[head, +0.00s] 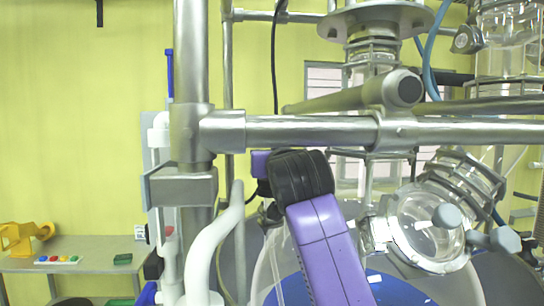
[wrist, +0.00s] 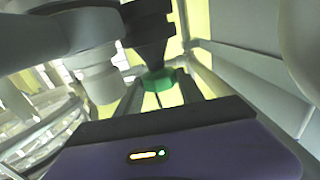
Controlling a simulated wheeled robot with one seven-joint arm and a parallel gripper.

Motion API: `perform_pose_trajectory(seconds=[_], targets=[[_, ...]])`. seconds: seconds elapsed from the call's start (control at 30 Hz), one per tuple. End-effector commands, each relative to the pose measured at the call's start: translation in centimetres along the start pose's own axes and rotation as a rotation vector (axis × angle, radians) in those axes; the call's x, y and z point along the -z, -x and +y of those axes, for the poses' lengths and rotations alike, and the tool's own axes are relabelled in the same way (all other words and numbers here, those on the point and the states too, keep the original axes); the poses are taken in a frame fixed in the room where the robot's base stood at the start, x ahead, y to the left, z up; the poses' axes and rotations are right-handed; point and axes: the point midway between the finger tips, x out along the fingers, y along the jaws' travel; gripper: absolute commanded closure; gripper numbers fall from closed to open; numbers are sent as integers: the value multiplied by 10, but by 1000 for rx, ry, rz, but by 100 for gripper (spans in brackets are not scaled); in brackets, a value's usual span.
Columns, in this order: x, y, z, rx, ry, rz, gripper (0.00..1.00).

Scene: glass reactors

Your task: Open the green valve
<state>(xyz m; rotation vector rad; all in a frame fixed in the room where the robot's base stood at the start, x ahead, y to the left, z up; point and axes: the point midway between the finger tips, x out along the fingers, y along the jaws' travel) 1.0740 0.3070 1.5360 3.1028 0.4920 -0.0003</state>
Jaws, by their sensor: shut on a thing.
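The green valve (wrist: 156,78) shows in the wrist view as a small green knob below a dark fitting. My gripper (wrist: 159,92) reaches up to it, with one finger on each side, and is shut on it. The fingers' contact with the knob is partly hidden by the knob's edge and the gripper body. In the head view my purple arm reaches up behind the metal frame, and neither the valve nor my gripper's fingers can be made out there.
A steel crossbar (head: 300,131) and an upright post (head: 190,60) stand close in front of my arm. Glass reactor parts (head: 428,228) are at the right. White pipes (head: 203,258) run at the lower left. A table (head: 85,262) with a yellow object (head: 22,236) stands by the wall.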

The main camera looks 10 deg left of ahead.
Motion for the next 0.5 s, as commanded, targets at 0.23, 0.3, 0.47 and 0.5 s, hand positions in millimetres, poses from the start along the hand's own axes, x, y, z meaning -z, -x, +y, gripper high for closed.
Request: perform_pose_trajectory(seconds=[0.23,0.3,0.47,0.5], targets=[[0,0,6,136,-1,1,96],[0,0,6,187,-1,0,96],[1,-1,9,304,-1,2,96],[1,-1,9,333,-1,2,96]])
